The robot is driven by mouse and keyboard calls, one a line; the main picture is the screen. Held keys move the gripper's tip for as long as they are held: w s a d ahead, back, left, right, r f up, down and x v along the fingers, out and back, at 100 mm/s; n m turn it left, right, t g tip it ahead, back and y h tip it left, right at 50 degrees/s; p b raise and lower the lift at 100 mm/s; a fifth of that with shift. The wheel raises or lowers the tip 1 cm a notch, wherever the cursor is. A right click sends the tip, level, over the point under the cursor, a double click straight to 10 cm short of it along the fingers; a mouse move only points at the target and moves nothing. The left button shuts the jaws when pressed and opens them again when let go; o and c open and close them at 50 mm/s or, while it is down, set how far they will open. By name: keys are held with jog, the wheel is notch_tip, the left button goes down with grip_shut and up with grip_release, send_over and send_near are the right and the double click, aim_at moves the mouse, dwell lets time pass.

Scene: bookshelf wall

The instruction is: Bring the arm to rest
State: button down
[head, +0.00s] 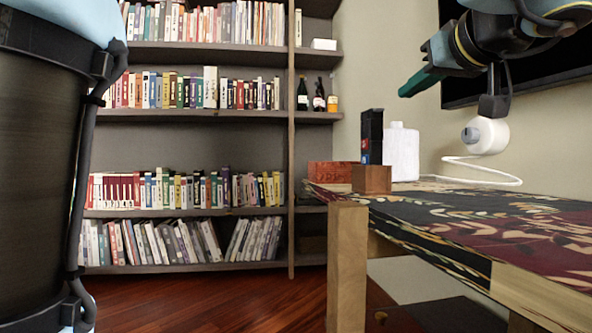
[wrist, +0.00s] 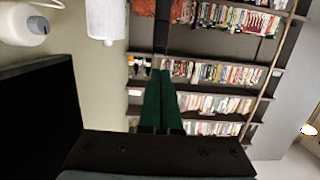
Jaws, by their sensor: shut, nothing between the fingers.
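My gripper (head: 422,82) is at the upper right of the head view, raised well above the table and in front of the wall. Its green fingers point left and slightly down. In the wrist view the two green fingers (wrist: 161,98) lie side by side, closed together with nothing between them. My gripper touches nothing that I can see.
A table (head: 450,215) with a floral top stands below my gripper. It bears a wooden box (head: 371,180), a white bottle (head: 401,152) and a white round device (head: 487,135) with a cord. A black screen (head: 545,80) hangs behind the arm. A bookshelf (head: 200,128) stands at the back.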

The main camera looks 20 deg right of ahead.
jog(key=shift+w, duration=0.1)
jog(key=w+a+f+g+y+p, duration=0.1)
jog(key=w+a+f, duration=0.1)
jog(key=w+f, duration=0.1)
jog(key=w+a+f+m+g+y+p, duration=0.1)
jog(key=w+a+f, duration=0.1)
jog(key=w+f, duration=0.1)
jog(key=w+a+f+m+g+y+p, duration=0.1)
jog(key=w+a+f, duration=0.1)
jog(key=w+f, duration=0.2)
jog(key=shift+w+a+f+g, duration=0.1)
jog(key=shift+a+f+g, duration=0.1)
jog(key=shift+g, duration=0.1)
jog(key=w+a+f+m+g+y+p, duration=0.1)
jog(key=w+a+f+g+p, duration=0.2)
jog(key=a+f, duration=0.6)
jog(key=w+a+f+g+p, duration=0.25)
jog(key=a+f+g, duration=0.25)
jog(key=a+f, duration=0.45)
jog(key=s+a+f+n+g+h+p, duration=0.1)
jog(key=s+a+f+n+p, duration=0.15)
jog(key=a, duration=0.55)
jog(key=s+a+f+n+g+h+p, duration=0.1)
jog(key=s+a+f+g+p, duration=0.2)
jog(key=a, duration=0.4)
notch_tip(320, 180, up, 39)
jog(key=t+p, duration=0.1)
jog(key=p, duration=3.6)
jog(key=shift+s, duration=0.3)
jog(key=shift+d, duration=0.1)
